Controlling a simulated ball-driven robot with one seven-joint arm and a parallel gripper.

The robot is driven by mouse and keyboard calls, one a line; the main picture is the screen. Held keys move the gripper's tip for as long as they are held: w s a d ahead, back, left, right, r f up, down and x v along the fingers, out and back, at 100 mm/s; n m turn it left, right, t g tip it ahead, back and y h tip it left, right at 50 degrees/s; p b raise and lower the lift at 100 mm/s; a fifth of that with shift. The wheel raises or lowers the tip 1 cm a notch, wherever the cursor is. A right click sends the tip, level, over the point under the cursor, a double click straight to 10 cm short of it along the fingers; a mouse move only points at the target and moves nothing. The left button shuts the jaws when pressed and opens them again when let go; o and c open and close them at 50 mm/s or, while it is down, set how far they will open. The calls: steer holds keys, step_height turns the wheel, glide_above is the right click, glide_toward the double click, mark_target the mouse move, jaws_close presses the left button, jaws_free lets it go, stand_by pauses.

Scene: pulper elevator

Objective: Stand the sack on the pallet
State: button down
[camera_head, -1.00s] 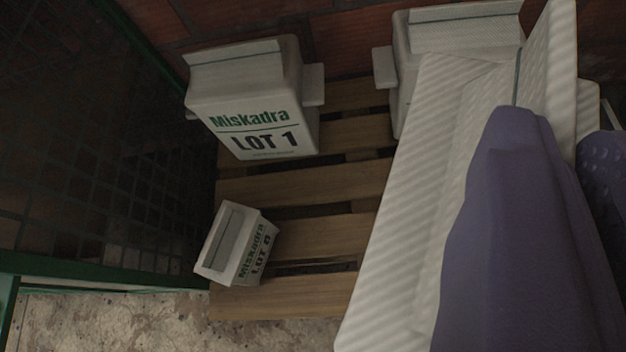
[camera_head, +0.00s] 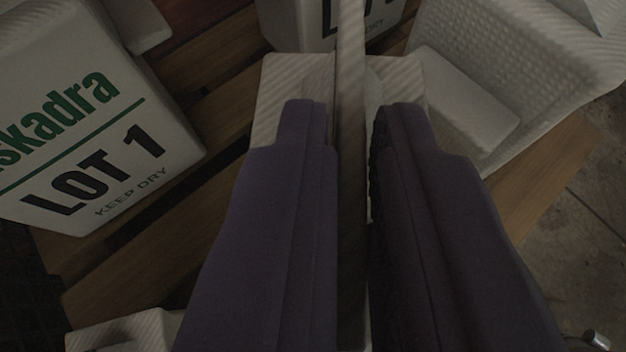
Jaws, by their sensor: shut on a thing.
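My gripper (camera_head: 350,108), with two purple fingers, is shut on the upright top flap of a white ribbed sack (camera_head: 285,80). The flap runs as a thin strip between the fingers. The sack's shoulders show on both sides of the fingertips; the fingers hide most of its body. The wooden pallet (camera_head: 120,275) shows below and around it, with slats at left and right. The sack is over the pallet between other sacks. I cannot tell whether its base touches the slats.
A white LOT 1 sack (camera_head: 95,135) stands at left. Another printed sack (camera_head: 300,28) is behind at top centre. A white textured sack (camera_head: 520,65) is close at right. A ribbed white piece (camera_head: 125,332) shows at bottom left. Concrete floor (camera_head: 590,200) lies at right.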

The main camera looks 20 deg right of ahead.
step_height(320, 180, down, 12)
steer(key=b, duration=0.5)
steer(key=shift+s+r, duration=0.15)
steer(key=shift+r, duration=0.2)
steer(key=c, duration=1.2)
jaws_free()
steer(key=shift+o, duration=0.2)
